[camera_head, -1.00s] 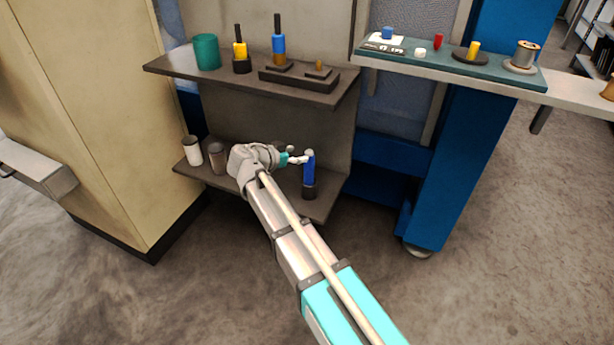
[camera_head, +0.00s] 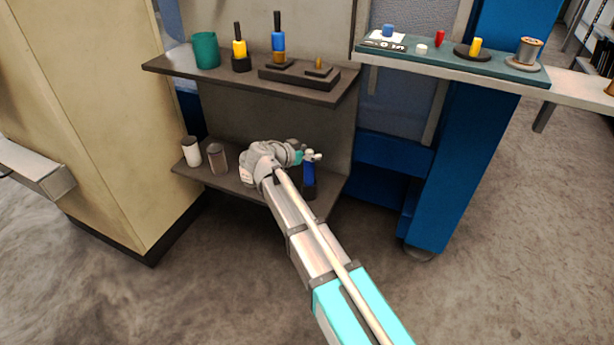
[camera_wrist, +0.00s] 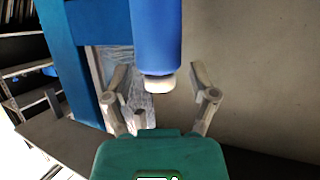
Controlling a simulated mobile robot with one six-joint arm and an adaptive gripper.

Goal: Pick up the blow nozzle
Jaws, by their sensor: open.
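The blow nozzle seems to be the upright blue piece (camera_head: 308,176) with a dark base on the lower shelf, partly hidden by my arm in the head view. In the wrist view its blue body (camera_wrist: 156,38) ends in a whitish tip (camera_wrist: 158,83). My gripper (camera_head: 313,156) is at its upper part. In the wrist view my gripper (camera_wrist: 158,80) is open, one finger on each side of the nozzle's line, with gaps between the fingers and the nozzle.
A white cup (camera_head: 191,151) and a grey-brown cup (camera_head: 217,158) stand left on the lower shelf (camera_head: 236,184). The upper shelf (camera_head: 205,76) above my gripper holds a green cup (camera_head: 206,50) and tools. A blue upright (camera_head: 455,160) stands to the right.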

